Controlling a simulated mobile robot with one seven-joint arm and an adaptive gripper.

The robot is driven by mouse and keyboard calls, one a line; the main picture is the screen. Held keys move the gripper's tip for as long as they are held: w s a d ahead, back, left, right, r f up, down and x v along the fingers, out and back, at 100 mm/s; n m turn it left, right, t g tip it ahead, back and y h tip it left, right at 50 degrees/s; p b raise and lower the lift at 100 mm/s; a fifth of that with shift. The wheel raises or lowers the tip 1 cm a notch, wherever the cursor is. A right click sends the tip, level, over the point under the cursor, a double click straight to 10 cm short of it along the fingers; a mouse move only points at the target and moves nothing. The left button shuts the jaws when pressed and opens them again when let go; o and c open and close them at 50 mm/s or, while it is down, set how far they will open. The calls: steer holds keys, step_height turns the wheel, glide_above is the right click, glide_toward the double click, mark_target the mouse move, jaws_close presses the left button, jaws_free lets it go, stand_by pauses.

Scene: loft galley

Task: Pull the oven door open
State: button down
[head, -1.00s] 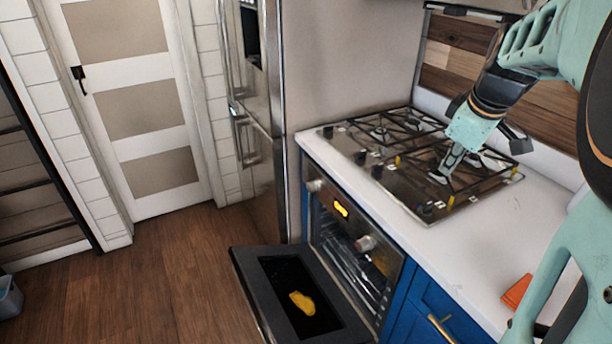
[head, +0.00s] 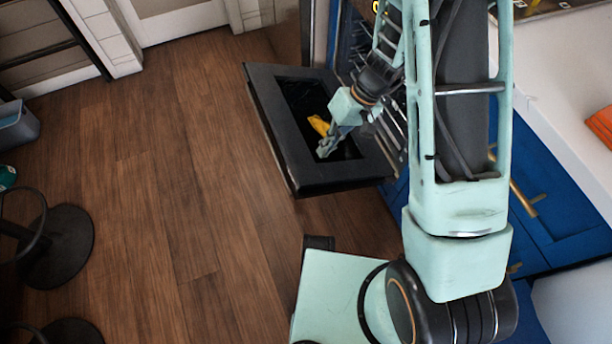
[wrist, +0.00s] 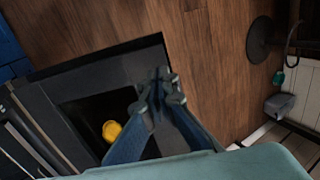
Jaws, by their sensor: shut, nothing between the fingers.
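The oven door (head: 300,166) is folded far down, its inner side facing up, with a black frame around a dark inset. It also shows in the wrist view (wrist: 85,76). A yellow patch or object (head: 318,124) shows on the inset, and also in the wrist view (wrist: 112,131). My gripper (head: 325,151) is shut and empty, over the inset near the yellow patch. In the wrist view its fingertips (wrist: 163,84) overlap the door's dark frame; I cannot tell whether they touch it. The door's handle is not visible. My arm hides part of the oven front.
Blue cabinets (head: 560,205) with brass handles stand right of the oven under a white counter. An orange item (head: 600,125) lies on the counter. Black round stool bases (head: 55,248) and a grey bin (head: 15,128) are at the left. The wood floor (head: 160,170) between is clear.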

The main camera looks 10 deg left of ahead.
mark_target(301, 183)
steer(key=b+x, duration=0.3)
steer(key=x, duration=1)
steer(key=shift+w, duration=0.1)
steer(key=s+a+f+t+h+b, duration=0.1)
steer(key=a+f+b, duration=0.1)
steer(key=f, duration=0.4)
steer(key=s+a+f+t+h+b, duration=0.1)
steer(key=s+a+f+h+b, duration=0.1)
steer(key=f+b, duration=0.3)
steer(key=shift+a+f, duration=0.45)
steer(key=shift+f, duration=0.25)
steer(key=r+p, duration=0.2)
steer(key=r, duration=0.2)
steer(key=d+r+p, duration=0.1)
steer(key=r+p, duration=0.1)
steer(key=r, duration=0.3)
steer(key=w+r+p, duration=0.1)
steer(key=r+p, duration=0.2)
steer(key=r, duration=0.2)
steer(key=shift+d, duration=0.25)
